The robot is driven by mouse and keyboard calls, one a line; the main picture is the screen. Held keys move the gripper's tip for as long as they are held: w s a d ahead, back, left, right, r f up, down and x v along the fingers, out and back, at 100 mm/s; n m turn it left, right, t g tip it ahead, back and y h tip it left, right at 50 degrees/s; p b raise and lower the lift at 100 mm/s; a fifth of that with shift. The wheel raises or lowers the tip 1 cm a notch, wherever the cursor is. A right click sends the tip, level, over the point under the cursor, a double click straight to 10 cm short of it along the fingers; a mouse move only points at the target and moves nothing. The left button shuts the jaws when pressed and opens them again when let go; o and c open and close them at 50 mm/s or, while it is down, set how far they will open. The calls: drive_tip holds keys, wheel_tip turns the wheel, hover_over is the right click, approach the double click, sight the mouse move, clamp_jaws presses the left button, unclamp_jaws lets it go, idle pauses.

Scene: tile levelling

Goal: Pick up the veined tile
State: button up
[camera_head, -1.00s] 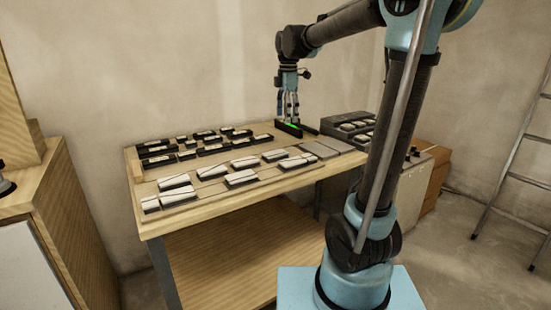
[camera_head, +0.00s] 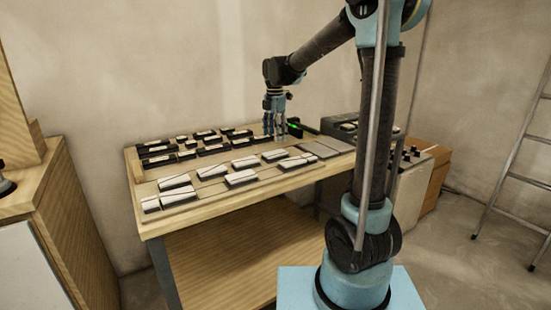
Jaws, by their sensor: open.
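Several pale tiles lie on the wooden bench in two groups. The front group includes a tile (camera_head: 175,182) at left, one (camera_head: 245,162) in the middle and one (camera_head: 274,155) at right. Dark lines seem to cross some of them, but they are too small to tell which one is the veined tile. My gripper (camera_head: 275,136) points down over the back right part of the bench, open and empty. It is behind the front tiles and to the right of the back tiles. Its fingers partly hide what lies behind them.
A dark bar with a green glowing part (camera_head: 295,129) stands just right of my gripper. Back tiles sit in dark holders (camera_head: 157,160). Flat grey plates (camera_head: 320,150) lie at the bench's right, near a grey box (camera_head: 342,126). The bench's front strip (camera_head: 235,198) is clear.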

sight(275, 153)
drive_tip(key=shift+s+f, duration=0.15)
drive_tip(key=shift+f, duration=1.7)
drive_tip(key=shift+s+f, duration=0.1)
drive_tip(key=shift+f, duration=1.75)
drive_tip(key=c, duration=1.2)
